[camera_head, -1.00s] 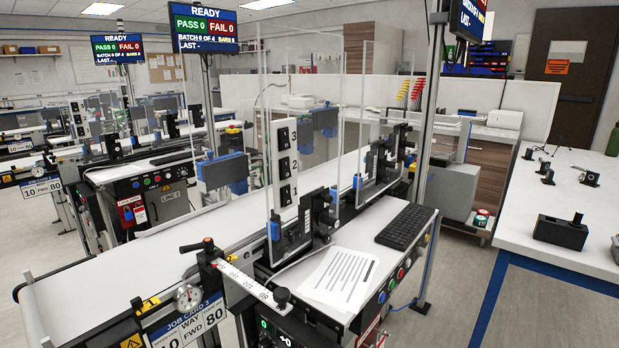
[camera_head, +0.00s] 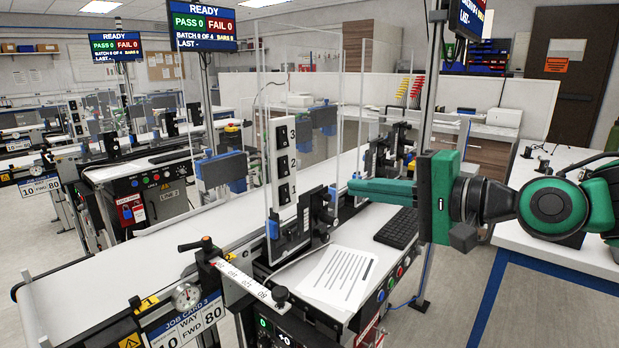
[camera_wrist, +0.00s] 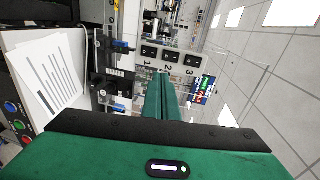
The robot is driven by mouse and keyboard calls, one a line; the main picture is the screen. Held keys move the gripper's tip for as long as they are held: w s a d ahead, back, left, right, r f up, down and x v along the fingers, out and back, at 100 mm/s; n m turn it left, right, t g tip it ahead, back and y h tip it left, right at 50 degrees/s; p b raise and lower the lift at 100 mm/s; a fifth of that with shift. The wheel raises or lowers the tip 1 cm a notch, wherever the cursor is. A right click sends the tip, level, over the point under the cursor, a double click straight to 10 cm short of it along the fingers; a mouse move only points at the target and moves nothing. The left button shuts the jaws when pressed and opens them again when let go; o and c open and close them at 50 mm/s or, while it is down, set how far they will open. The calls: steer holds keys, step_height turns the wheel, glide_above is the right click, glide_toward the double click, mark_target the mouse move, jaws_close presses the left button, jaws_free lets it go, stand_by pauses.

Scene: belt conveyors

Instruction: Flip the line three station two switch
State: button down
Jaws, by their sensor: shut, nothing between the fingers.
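A tall white switch panel (camera_head: 291,215) stands on the nearest conveyor, which carries the Job Card 3 sign (camera_head: 188,322). It has black switches stacked with labels 3 and 2 readable; the station two switch (camera_head: 284,166) is the middle one. In the wrist view the panel lies sideways, labelled 1, 2, 3, with the station two switch (camera_wrist: 170,57) just beyond my fingertips. My green gripper (camera_head: 352,187) is shut and empty, pointing left toward the panel, apart from it in the head view. In the wrist view my gripper (camera_wrist: 162,76) overlaps the panel's lower edge.
Clear guard panels (camera_head: 352,90) stand around the switch panel. A keyboard (camera_head: 397,228) and a paper sheet (camera_head: 338,275) lie on the white shelf in front. A post (camera_head: 431,90) rises beside my gripper. A white bench (camera_head: 510,205) is at right.

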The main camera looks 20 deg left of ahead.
mark_target(286, 174)
steer(key=shift+s+a+r, duration=0.2)
steer(key=shift+a+r, duration=0.25)
steer(key=shift+r, duration=0.05)
steer(key=x, duration=1.4)
steer(key=shift+r, duration=0.15)
steer(key=shift+a, duration=0.2)
